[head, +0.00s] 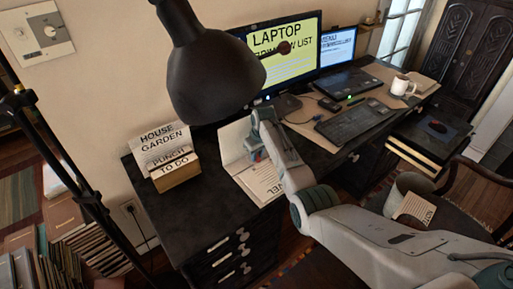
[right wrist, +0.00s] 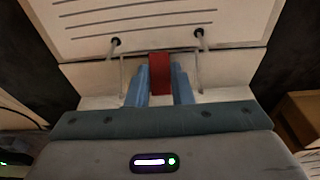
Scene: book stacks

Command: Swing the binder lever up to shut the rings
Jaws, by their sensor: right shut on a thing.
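The binder (head: 262,183) lies open on the dark desk, with a lined page on its near side and its pale cover behind. In the right wrist view, the lined page (right wrist: 150,22) has two punched holes with thin ring prongs at them. I cannot tell whether the rings meet. The red lever (right wrist: 160,82) stands at the ring mechanism between the blue fingers of my right gripper (right wrist: 160,69), which is shut on it. In the head view my right gripper (head: 256,156) is over the binder's middle and hides the lever. My left gripper is not in view.
A black lamp head (head: 205,75) hangs in front of the desk. A wooden card holder (head: 176,172) stands left of the binder. Bare desk (head: 205,205) lies left of the binder.

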